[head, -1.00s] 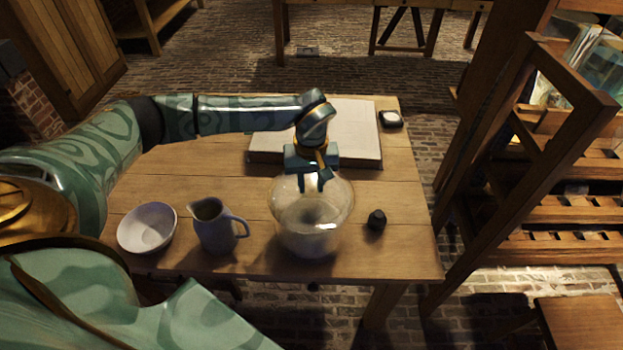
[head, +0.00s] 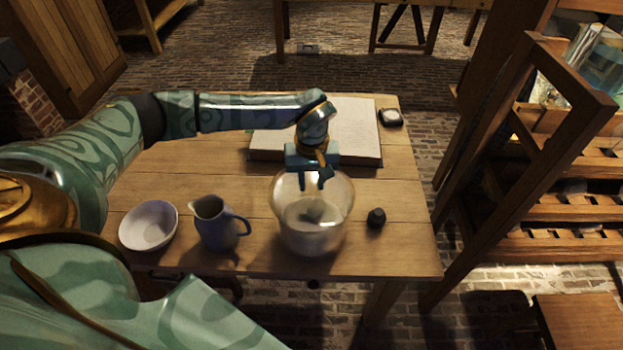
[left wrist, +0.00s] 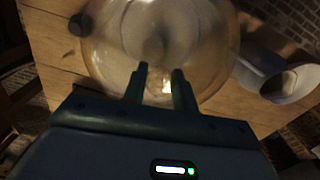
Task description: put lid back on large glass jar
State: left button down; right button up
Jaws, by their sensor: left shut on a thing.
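The large clear glass jar (head: 290,225) stands upright near the table's front edge. Something pale shows through its glass. In the left wrist view the round glass (left wrist: 105,55) fills the upper middle. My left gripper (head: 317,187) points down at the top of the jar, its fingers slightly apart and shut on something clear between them. This seems to be the glass lid, whose outline I cannot separate from the jar. The fingertips also show in the left wrist view (left wrist: 161,78) against the glass. I cannot tell whether the lid touches the rim. My right gripper is not in view.
A blue-grey pitcher (head: 217,228) and a white bowl (head: 149,226) stand left of the jar. A small dark object (head: 376,217) lies right of it. An open book (head: 350,125) lies behind. The wooden table (head: 405,240) is clear at the right front.

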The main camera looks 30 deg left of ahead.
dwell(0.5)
pick_arm(q)
jog(key=shift+f+p, duration=0.15)
jog(key=shift+p, duration=0.25)
dwell(0.5)
dwell(0.6)
jog(key=c, duration=0.6)
grip_release()
jog(key=shift+o, duration=0.2)
jog(key=shift+p, duration=0.3)
jog(key=shift+r+p, duration=3.1)
jog(key=shift+r, duration=0.45)
